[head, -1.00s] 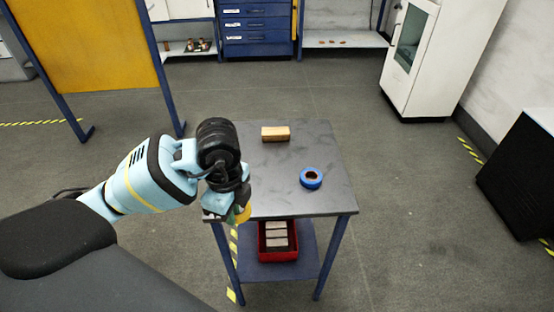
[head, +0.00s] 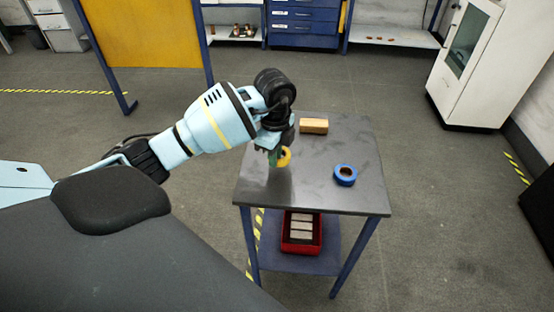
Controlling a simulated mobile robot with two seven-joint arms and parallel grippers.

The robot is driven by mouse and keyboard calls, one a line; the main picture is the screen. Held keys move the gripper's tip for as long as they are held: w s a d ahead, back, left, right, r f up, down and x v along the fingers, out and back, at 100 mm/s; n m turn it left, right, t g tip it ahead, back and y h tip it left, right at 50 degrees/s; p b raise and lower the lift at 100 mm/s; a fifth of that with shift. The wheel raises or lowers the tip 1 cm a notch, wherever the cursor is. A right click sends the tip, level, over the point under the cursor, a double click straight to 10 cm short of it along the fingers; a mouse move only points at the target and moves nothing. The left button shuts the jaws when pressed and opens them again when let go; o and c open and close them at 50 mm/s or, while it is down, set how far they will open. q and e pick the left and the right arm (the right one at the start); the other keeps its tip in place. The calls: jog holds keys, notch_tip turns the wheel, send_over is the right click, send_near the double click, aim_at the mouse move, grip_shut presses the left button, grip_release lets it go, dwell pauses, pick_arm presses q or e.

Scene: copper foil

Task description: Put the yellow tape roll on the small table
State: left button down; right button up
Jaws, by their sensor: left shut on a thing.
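The yellow tape roll (head: 284,157) is held at the tip of my left gripper (head: 276,155), which is shut on it. The roll is partly hidden by the gripper. Gripper and roll are over the left part of the small table (head: 310,190), a dark metal top on blue legs. Whether the roll touches the top, I cannot tell. A reflection shows on the top below it. My right gripper is not in view.
A red bin (head: 301,247) with grey pieces stands on the lower shelf. The front middle of the top is clear.

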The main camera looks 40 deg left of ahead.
pick_arm(q)
jog(key=shift+w+a, duration=0.35)
jog(key=shift+w, duration=0.35)
jog(key=shift+w+f, duration=0.15)
jog(key=shift+f, duration=0.25)
jog(key=shift+a+f, duration=0.1)
jog(key=shift+f, duration=1.35)
jog(key=shift+f, duration=0.1)
jog(key=c, duration=1.5)
grip_release()
jog(key=shift+o, duration=0.2)
notch_tip(320, 180, up, 12)
jog(key=shift+p, duration=0.35)
